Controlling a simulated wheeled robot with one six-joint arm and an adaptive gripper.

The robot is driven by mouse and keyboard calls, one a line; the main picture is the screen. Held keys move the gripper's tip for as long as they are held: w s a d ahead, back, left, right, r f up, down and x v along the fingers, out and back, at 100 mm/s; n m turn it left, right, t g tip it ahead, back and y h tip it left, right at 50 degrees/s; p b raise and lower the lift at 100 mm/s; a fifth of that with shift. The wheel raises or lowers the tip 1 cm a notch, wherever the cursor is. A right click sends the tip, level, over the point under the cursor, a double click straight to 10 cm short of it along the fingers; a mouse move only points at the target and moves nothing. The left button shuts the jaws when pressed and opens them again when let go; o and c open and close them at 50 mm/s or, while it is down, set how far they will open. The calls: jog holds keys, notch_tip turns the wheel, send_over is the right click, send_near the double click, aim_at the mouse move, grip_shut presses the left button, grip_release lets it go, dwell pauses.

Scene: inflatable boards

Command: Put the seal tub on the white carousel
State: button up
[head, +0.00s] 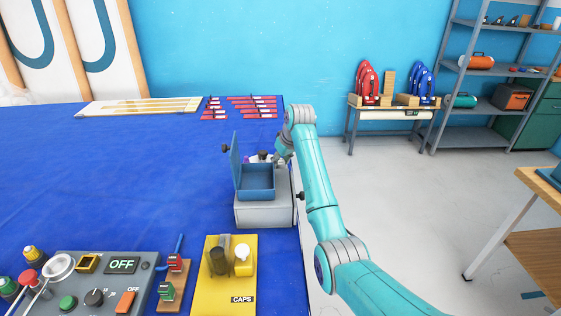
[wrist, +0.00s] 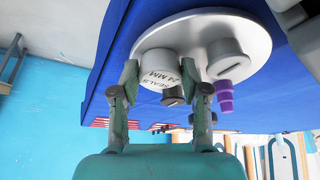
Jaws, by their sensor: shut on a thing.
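The white seal tub (wrist: 158,78), marked SEALS 24 MM, sits between the fingers of my gripper (wrist: 162,92) in the wrist view. My gripper is shut on it. The round pale carousel (wrist: 250,40) is directly behind the tub, which overlaps its edge; I cannot tell whether the tub touches it. A grey round container (wrist: 225,60) stands on the carousel beside the tub. In the head view my gripper (head: 284,157) is behind the blue box, and the tub cannot be made out there.
A blue box (head: 257,180) with its lid open stands on a grey block (head: 264,213) in front of my gripper. In the wrist view, a purple ribbed piece (wrist: 225,97) and a dark knob (wrist: 172,96) are close to the fingers. A yellow caps tray (head: 230,285) is nearer.

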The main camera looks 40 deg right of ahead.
jog(key=o, duration=0.9)
jog(key=shift+f, duration=0.1)
jog(key=shift+c, duration=0.2)
jog(key=v, duration=1.2)
jog(key=shift+s, duration=0.1)
